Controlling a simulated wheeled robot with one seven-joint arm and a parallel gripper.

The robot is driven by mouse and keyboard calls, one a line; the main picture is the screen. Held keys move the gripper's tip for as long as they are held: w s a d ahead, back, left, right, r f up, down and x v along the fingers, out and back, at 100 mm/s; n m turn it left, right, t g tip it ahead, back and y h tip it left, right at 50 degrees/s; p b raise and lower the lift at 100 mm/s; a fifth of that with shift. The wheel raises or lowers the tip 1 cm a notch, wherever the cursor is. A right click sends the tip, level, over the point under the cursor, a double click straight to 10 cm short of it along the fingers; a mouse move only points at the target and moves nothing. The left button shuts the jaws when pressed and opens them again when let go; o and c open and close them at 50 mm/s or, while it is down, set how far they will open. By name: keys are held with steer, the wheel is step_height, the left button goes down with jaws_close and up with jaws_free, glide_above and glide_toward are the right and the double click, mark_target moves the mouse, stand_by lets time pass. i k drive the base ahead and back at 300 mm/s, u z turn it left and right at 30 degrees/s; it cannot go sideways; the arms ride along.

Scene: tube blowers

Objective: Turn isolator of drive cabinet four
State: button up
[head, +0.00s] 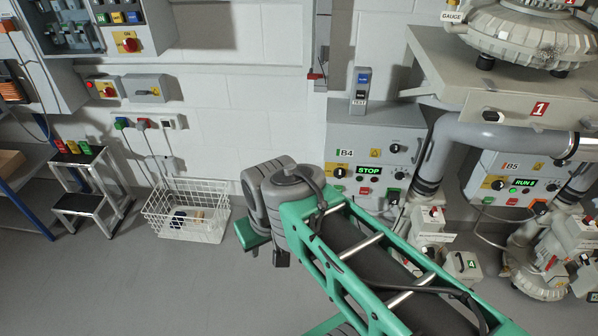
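The drive cabinet marked B4 (374,154) is a light grey box on the white wall, right of centre. I cannot make out my gripper's fingers.
Cabinet B5 (513,184) at the right reads RUN. Pipes and blowers crowd the right side. A white wire basket (187,211) and a small step stool (88,190) stand at the left. The grey floor (150,285) at lower left is clear.

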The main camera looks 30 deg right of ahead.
mark_target(339, 173)
steer(key=u, duration=0.2)
steer(key=i, duration=1.05)
steer(key=z, duration=0.35)
